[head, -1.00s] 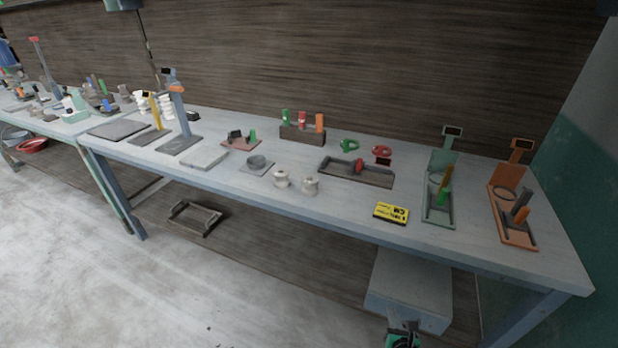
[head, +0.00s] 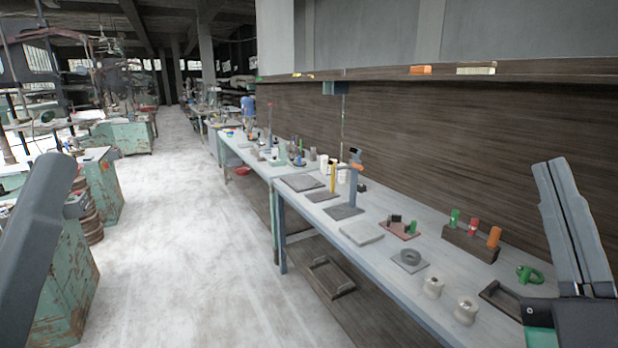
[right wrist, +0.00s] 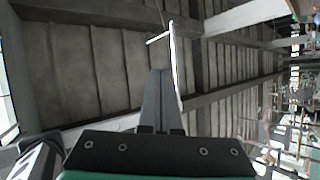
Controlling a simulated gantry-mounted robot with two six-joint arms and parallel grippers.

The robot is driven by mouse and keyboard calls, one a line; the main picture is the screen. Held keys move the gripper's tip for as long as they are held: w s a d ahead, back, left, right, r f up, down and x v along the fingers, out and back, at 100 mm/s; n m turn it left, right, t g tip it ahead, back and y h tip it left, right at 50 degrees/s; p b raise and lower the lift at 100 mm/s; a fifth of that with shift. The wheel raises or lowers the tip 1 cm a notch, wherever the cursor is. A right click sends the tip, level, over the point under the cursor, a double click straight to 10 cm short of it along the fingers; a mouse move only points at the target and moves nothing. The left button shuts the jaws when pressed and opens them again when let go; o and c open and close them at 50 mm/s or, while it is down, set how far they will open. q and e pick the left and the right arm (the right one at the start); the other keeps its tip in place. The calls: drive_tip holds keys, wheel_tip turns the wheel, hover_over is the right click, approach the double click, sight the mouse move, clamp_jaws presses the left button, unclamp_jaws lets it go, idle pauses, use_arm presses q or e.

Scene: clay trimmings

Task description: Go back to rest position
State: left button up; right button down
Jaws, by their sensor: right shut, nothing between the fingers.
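My right gripper (head: 550,165) stands at the right edge of the head view, raised with its fingers pointing up. Its fingers are shut together and hold nothing. It appears in front of the wooden back wall and the right part of the bench. In the right wrist view its closed fingers (right wrist: 160,75) point toward the dark ceiling, with nothing between them. A dark grey link of my left arm rises at the left edge of the head view. My left gripper is not in view.
A long grey workbench (head: 375,254) runs along the wall. A worn green cabinet (head: 100,185) stands at left. The pale floor (head: 190,240) between is open.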

drive_tip(key=s+a+r+m+y, duration=0.3)
drive_tip(key=s+a+m+y, duration=0.1)
drive_tip(key=s+m+y, duration=0.25)
wheel_tip(320, 180, up, 37)
drive_tip(key=m+p, duration=0.1)
drive_tip(key=p, duration=3.6)
drive_tip(key=shift+w+d+r+t+p, duration=0.2)
drive_tip(key=shift+w+d+t+p, duration=0.05)
drive_tip(key=shift+w+t+p, duration=0.2)
